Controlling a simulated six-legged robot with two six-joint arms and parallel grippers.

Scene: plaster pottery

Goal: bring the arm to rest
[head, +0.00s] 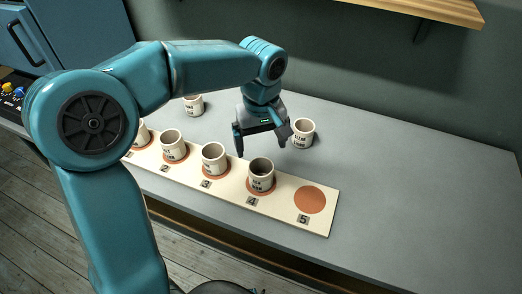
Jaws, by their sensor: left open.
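My left arm comes in from the left and reaches over the grey table (410,190). Its gripper (262,146) is open and empty, with fingers pointing down above the table. It hangs behind the cup on spot 4 (261,174) and left of a loose white cup with dark lettering (302,132). Whether a finger touches that cup is hard to tell. My right gripper is not in view.
A pale board (325,222) with numbered round spots lies along the table's front. Cups stand on spot 3 (214,158), spot 2 (173,145) and further left. Spot 5 (310,199) is bare. Another cup (193,105) stands behind. A wooden shelf (430,8) hangs above.

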